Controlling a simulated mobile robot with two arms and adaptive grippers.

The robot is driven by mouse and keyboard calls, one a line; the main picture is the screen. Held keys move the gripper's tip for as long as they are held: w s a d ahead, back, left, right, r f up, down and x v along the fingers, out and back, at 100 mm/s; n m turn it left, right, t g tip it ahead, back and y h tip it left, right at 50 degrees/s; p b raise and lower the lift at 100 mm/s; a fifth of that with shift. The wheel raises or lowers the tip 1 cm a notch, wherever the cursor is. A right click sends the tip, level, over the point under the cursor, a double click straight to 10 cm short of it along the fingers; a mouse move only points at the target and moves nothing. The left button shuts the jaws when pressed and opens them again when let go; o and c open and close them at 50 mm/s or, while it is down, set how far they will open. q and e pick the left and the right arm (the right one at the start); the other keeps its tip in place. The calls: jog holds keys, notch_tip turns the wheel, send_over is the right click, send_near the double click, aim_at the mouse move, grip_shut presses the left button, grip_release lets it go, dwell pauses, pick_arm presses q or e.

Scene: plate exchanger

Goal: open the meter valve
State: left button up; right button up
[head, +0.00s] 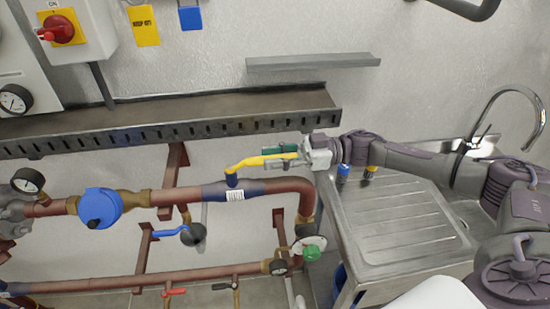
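The blue round meter (98,208) sits on the upper copper pipe at the left. To its right on the same pipe is a valve with a yellow lever handle (255,162). The lever points right, roughly along the pipe. My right gripper (282,152) comes in from the right and is at the free end of the lever. Its fingers overlap the lever in the picture; whether they are closed on it I cannot tell. The lower finger is not clearly visible. My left gripper is not in view.
A grey slotted metal tray (200,118) runs along the wall above the pipe. A steel sink unit (400,225) with a tap stands at the right, under my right arm. Blue (170,231) and red (175,292) valve levers and a green knob (312,252) are lower down.

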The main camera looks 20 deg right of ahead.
jog(key=shift+o, duration=1.3)
jog(key=shift+f, duration=0.1)
jog(key=v, duration=1.2)
